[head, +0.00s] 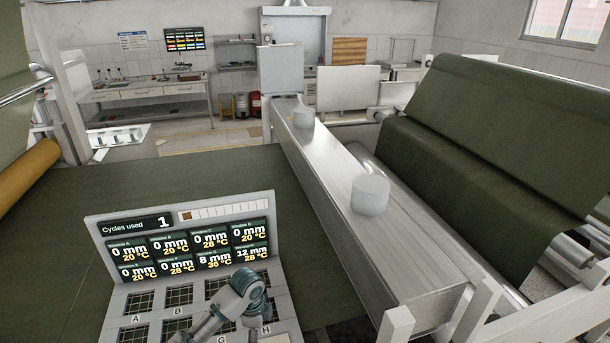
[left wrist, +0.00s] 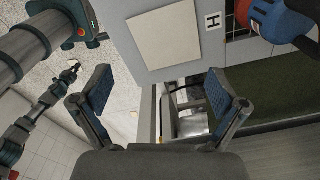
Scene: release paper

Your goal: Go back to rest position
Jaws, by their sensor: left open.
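My left gripper (left wrist: 160,100) shows in the left wrist view with its two blue-padded fingers spread wide apart and nothing between them. It is beside the grey panel (left wrist: 178,65), which carries an H label (left wrist: 212,20) and a pale square plate (left wrist: 150,32). In the head view a grey and teal arm part of mine (head: 245,290) is over the lower right of the console; no fingers show clearly there. A dark jointed arm (left wrist: 40,105) at the left of the wrist view ends in a small claw-like tip, too small to read.
The console (head: 185,245) has a lit readout and lettered dark grid squares. Behind it lies a wide green sheet (head: 160,190). A long metal beam (head: 340,190) carries two pale cylinders (head: 370,195). Green material (head: 470,140) hangs at right. A workbench (head: 150,92) stands at the back.

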